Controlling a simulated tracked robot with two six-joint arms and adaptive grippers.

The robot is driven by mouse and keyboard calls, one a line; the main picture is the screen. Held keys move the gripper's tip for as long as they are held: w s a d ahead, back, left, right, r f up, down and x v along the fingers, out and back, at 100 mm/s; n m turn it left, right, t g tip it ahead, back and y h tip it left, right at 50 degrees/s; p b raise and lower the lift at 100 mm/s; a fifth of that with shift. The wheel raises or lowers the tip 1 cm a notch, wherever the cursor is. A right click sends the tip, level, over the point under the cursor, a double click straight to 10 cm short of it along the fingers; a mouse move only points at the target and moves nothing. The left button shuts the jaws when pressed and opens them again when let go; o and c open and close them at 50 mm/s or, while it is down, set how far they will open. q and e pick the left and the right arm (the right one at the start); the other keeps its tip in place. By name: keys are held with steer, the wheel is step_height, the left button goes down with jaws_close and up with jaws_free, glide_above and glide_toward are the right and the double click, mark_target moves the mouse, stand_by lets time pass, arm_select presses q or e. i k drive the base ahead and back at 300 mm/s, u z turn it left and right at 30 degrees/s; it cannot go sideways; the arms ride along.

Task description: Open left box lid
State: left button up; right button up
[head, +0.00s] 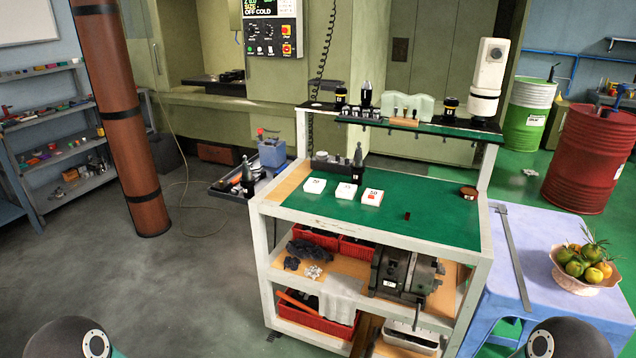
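Three small white boxes stand in a row on the green top of the tooling cart (420,222). The left box (314,186) is nearest the cart's left edge, with a dark mark on its white top, and it looks closed. The middle box (346,191) is just right of it. The right box (372,197) has a dark number and a red mark on top. Only round parts of my two arms show at the bottom corners, well short of the cart. Neither gripper is in view.
A dark tool holder (357,158) stands behind the boxes. A small dark red piece (407,216) and a brown round item (468,192) lie to the right. A raised shelf (430,128) spans the back. A purple table (545,300) with a fruit bowl (585,284) stands right.

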mark_target(315, 182)
steer(key=u, duration=0.1)
steer(key=i, duration=1)
steer(key=z, duration=0.1)
